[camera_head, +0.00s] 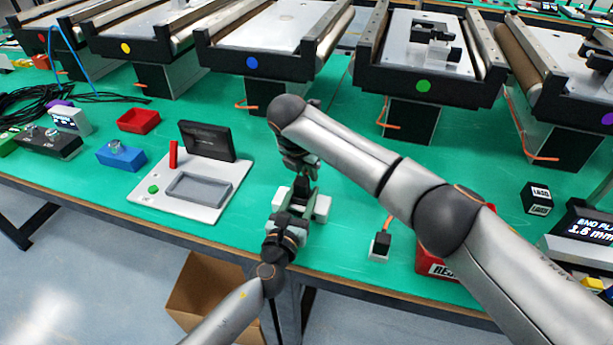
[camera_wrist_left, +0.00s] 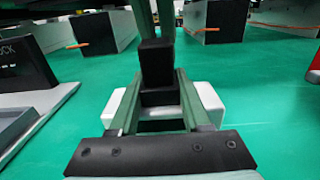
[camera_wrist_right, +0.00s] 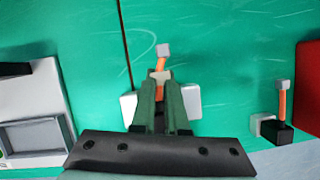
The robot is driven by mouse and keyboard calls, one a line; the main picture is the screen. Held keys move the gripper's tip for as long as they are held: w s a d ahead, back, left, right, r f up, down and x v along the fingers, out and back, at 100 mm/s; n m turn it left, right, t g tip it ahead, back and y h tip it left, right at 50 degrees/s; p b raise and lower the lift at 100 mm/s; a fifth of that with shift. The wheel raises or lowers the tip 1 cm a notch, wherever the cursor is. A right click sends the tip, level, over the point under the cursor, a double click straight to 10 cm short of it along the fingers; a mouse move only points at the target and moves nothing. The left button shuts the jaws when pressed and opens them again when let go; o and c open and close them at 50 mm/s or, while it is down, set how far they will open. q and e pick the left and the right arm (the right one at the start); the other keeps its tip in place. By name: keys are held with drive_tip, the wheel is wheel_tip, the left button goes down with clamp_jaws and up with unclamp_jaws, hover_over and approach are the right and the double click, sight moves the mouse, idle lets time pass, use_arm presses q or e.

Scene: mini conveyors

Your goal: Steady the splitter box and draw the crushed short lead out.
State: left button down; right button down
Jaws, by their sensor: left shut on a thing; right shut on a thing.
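The splitter box (camera_head: 321,206) is white and sits near the table's front edge. Its white ends show on both sides of the fingers in the left wrist view (camera_wrist_left: 211,103) and right wrist view (camera_wrist_right: 192,101). My left gripper (camera_head: 291,213) is shut on it from the front. My right gripper (camera_head: 301,187) comes from above and is shut on the short lead. The lead's orange cable with a grey tip (camera_wrist_right: 162,51) sticks out past the right fingers. A black plug (camera_wrist_left: 155,62) shows above the box in the left wrist view. Fingers hide whether it is still seated.
Another short orange lead with a black plug (camera_head: 382,241) stands on a white block to the right. A red bin (camera_head: 437,268) is partly behind my right arm. A pale fixture tray (camera_head: 150,203) lies left. Conveyors (camera_head: 265,65) line the back. A cardboard box (camera_head: 195,290) is below the edge.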

use_arm(q)
drive_tip(key=shift+s+f, duration=0.1)
drive_tip(key=shift+f, duration=0.4)
use_arm(e)
wheel_tip(320, 180, up, 10)
use_arm(q)
drive_tip(key=shift+c, duration=1.4)
unclamp_jaws()
drive_tip(key=shift+r, duration=0.1)
drive_tip(key=shift+s, duration=0.15)
